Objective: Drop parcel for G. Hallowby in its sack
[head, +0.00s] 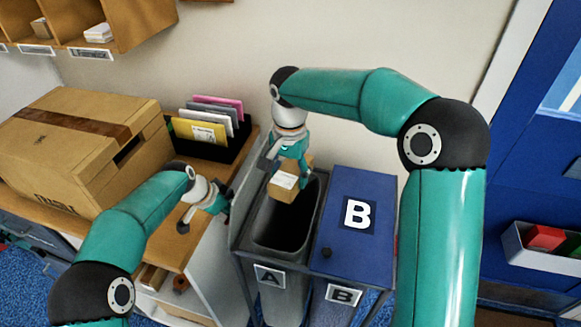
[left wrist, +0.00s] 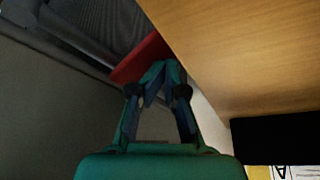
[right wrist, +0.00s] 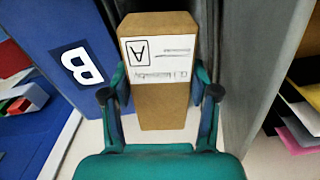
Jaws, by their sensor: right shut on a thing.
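A small brown parcel (head: 284,186) with a white label is held by my right gripper (head: 287,165) above the open mouth of the grey sack A (head: 262,243). In the right wrist view the parcel (right wrist: 165,95) sits between the fingers, its label showing a boxed A and a name too small to read surely. Sack A is tagged A at its front and looks dark inside. My left gripper (head: 214,202) is beside the table's right edge, left of sack A. In the left wrist view its fingertips (left wrist: 162,68) meet, with nothing clearly held.
A blue lid marked B (head: 360,190) covers the compartment right of sack A. A large carton (head: 75,150) and a black rack of envelopes (head: 215,155) stand on the wooden table (head: 165,235). A wall tray (head: 545,250) holds red and green things at right.

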